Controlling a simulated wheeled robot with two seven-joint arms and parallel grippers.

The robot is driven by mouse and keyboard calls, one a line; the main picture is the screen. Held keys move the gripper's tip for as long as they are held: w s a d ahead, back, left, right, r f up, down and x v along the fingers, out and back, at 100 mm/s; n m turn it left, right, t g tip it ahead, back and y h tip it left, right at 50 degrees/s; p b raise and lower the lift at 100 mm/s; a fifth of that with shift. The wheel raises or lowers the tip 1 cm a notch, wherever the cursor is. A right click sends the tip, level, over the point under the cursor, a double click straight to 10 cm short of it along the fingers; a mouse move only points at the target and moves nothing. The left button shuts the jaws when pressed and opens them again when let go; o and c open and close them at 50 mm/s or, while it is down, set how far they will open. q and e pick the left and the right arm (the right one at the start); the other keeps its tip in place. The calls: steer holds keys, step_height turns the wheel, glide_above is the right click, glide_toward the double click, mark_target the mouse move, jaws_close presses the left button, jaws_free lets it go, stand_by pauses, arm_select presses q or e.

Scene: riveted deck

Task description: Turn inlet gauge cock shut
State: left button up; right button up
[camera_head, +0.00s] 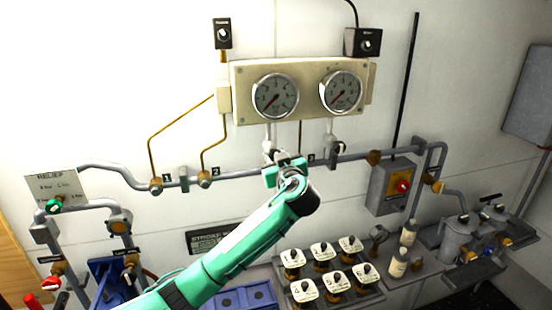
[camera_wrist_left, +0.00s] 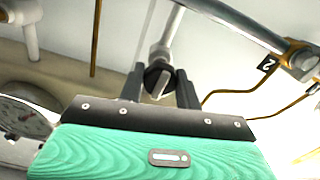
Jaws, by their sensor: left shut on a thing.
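My left gripper (camera_head: 277,162) is at the pipe below the left gauge (camera_head: 275,95). In the left wrist view its two dark fingers (camera_wrist_left: 160,76) stand either side of a black cock knob with a light grey handle (camera_wrist_left: 160,84) and are shut on it. This knob sits at the end of a grey stem. In the head view my gripper and wrist mostly hide it. A second gauge cock (camera_head: 337,148) is under the right gauge (camera_head: 341,92), clear of the gripper. My right gripper is in neither view.
A grey pipe (camera_head: 237,172) runs along the wall, with brass fittings marked 1 (camera_head: 156,185) and 2 (camera_head: 205,178) on the left. A box with a red knob (camera_head: 391,186) is on the right. Several numbered valves with white plates (camera_head: 320,252) stand below, right of my arm.

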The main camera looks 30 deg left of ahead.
arm_select(q)
steer(key=shift+f+m+b, duration=0.25)
steer(key=shift+m+b, duration=0.95)
steer(key=shift+b, duration=0.55)
steer(key=shift+r+m, duration=0.1)
steer(key=shift+m, duration=0.4)
steer(key=shift+r+m+b, duration=0.15)
steer(key=shift+m+b, duration=0.15)
steer(key=shift+m, duration=0.5)
steer(key=m, duration=0.2)
steer(key=shift+m, duration=0.4)
steer(key=m+p, duration=0.1)
steer(key=m, duration=0.1)
steer(key=shift+r+m, duration=0.15)
steer(key=shift+m, duration=0.25)
steer(key=m+p, duration=0.2)
steer(key=m, duration=0.2)
steer(key=shift+m+p, duration=0.6)
steer(key=shift+m, duration=1)
